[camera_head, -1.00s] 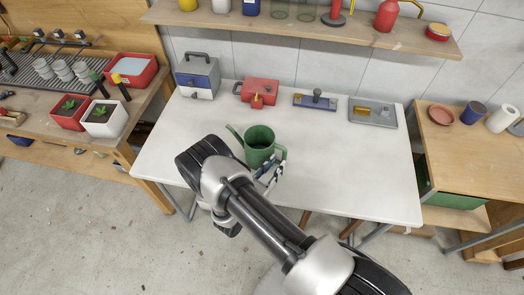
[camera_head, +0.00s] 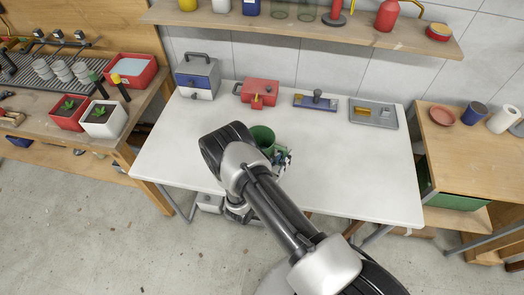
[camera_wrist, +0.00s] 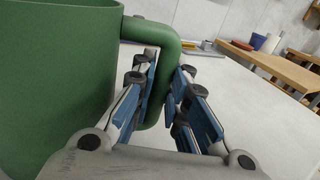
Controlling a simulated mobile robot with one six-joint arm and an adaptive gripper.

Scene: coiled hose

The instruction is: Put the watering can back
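The green watering can (camera_head: 263,134) stands near the middle of the white table, largely hidden behind my wrist in the head view. In the wrist view, its green body (camera_wrist: 50,70) fills the left side, with the handle (camera_wrist: 155,105) at its right. My gripper (camera_head: 283,158) is at the can's handle side. The spout is hidden, and the can's base is out of sight.
On the white table (camera_head: 350,185), a toolbox (camera_head: 197,78), a red box (camera_head: 260,92), a blue plate with a knob (camera_head: 315,101) and a grey tray (camera_head: 385,121) line the back. A shelf (camera_head: 300,35) with bottles hangs above. The table's front and right are clear.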

